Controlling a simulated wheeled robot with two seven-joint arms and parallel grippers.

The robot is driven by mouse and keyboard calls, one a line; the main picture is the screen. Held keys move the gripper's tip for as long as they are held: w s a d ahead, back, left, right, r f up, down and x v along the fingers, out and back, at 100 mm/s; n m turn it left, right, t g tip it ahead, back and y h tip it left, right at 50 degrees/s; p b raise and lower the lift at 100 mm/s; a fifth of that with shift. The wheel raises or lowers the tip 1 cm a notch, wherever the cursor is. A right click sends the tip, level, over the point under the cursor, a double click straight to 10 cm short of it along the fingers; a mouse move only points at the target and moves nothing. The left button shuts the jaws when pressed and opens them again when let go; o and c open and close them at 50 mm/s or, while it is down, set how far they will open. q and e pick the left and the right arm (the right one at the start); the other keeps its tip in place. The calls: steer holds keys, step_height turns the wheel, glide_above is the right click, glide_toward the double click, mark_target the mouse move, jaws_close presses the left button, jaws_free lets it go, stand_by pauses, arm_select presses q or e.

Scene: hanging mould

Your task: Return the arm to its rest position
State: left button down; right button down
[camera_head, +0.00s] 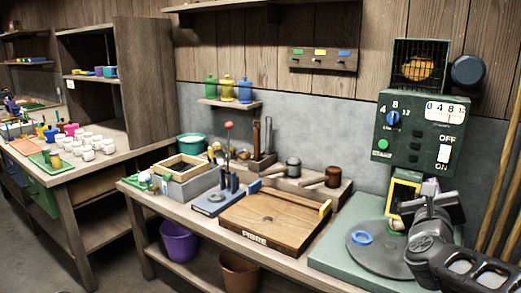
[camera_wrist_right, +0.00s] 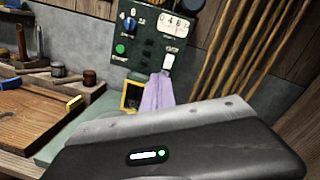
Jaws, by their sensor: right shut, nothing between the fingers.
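My right arm comes in from the lower right of the head view. Its dark gripper (camera_head: 432,210) is shut and empty, in front of the green control panel (camera_head: 421,132) and above the right end of the bench. In the right wrist view a dark housing with a grey edge fills the lower part. A lavender piece (camera_wrist_right: 157,95) stands or hangs just below the panel's switch in that view; its lower end is hidden behind the housing. A pale bit of it shows in the head view (camera_head: 431,187). My left gripper is not in view.
A round grey plate (camera_head: 378,252) with a blue ring (camera_head: 361,238) lies close under my right gripper. A yellow-framed box (camera_head: 402,190) is beside it. Wooden poles (camera_head: 502,165) lean at the right. A wooden board (camera_head: 273,222) lies further left on the bench.

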steer(key=w+a+f+n+g+y+p, duration=0.1)
steer(key=w+a+f+n+y, duration=0.1)
steer(key=a+f+n+y, duration=0.55)
steer(key=w+a+f+n+g+p, duration=0.15)
steer(key=a+f+n, duration=0.35)
steer(key=f+n, duration=0.65)
steer(key=s+a+f+n+g+y+p, duration=0.1)
steer(key=s+a+f+n+g+y, duration=0.25)
steer(key=f, duration=0.55)
steer(key=s+a+f+n, duration=0.3)
steer(key=a+f+n, duration=0.25)
steer(key=f, duration=0.35)
steer(key=s+a+f+n+g+y+p, duration=0.1)
steer(key=s+a+f+n+g, duration=0.1)
steer(key=s, duration=0.7)
steer(key=s+a+f+n+g+y+p, duration=0.1)
steer(key=s+a+f+g, duration=0.3)
steer(key=s+f, duration=0.5)
steer(key=s+a+f+n+g+y+p, duration=0.1)
steer(key=s+a+f+n+g+p, duration=0.1)
steer(key=s+a+f, duration=0.3)
steer(key=s+a+n+g, duration=0.1)
steer(key=s, duration=0.3)
steer(key=shift+a+f+n+p, duration=0.2)
steer(key=shift+n+p, duration=0.1)
steer(key=shift+s, duration=0.1)
